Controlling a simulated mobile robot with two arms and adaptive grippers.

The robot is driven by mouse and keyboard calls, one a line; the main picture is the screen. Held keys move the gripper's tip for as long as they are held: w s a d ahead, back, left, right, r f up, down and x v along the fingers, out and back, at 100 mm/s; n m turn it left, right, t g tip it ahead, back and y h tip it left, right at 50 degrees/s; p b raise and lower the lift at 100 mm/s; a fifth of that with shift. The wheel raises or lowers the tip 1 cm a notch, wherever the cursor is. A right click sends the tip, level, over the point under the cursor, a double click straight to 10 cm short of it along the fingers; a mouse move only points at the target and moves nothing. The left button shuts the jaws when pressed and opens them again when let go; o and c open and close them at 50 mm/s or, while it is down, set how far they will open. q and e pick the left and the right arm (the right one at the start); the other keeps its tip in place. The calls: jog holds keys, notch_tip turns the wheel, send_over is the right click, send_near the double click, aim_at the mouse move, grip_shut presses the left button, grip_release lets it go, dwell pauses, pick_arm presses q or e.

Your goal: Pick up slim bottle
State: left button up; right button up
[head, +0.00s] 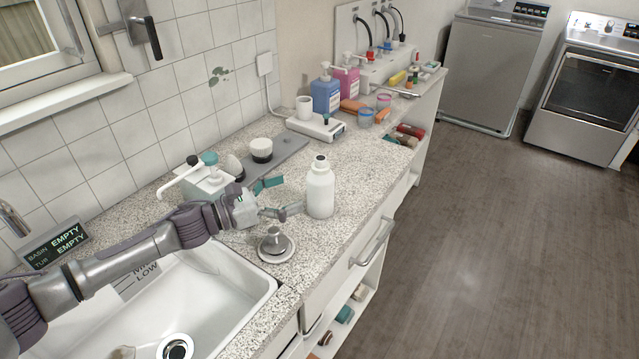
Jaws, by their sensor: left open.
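A slim white bottle (320,192) with a dark top stands upright on the speckled counter (345,222), right of the sink. My left gripper (285,197) is open, just left of the bottle. Its fingers point toward the bottle, one farther back and one nearer the front. The near fingertip is very close to the bottle's side; I cannot tell whether it touches. Nothing shows between the fingers. My right gripper is out of view.
A metal stopper-like piece (275,245) sits on the counter below the gripper. A white pump dispenser (207,180) and a grey tray (280,150) with brushes stand behind. Blue (326,95) and pink (347,80) pump bottles are farther back. The sink (235,276) is front left.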

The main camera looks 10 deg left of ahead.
aim_at(308, 183)
pick_arm(q)
jog(key=p+x, duration=0.1)
jog(key=x, duration=0.2)
jog(key=shift+w+d+r, duration=0.1)
jog(key=shift+w+d, duration=0.05)
jog(key=shift+w, duration=0.25)
jog(key=x, duration=0.1)
jog(key=p+x, duration=0.1)
jog(key=x, duration=0.1)
jog(key=shift+w+d+r+p, duration=0.1)
jog(key=shift+d+r+p, duration=0.2)
jog(key=shift+d+p, duration=0.1)
jog(key=shift+w+d+f, duration=0.15)
jog(key=shift+w+d, duration=0.2)
jog(key=shift+a, duration=0.1)
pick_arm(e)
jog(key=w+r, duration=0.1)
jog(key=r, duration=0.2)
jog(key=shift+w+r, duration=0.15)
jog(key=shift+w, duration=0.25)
pick_arm(q)
jog(key=c, duration=1.5)
jog(key=shift+c, duration=0.3)
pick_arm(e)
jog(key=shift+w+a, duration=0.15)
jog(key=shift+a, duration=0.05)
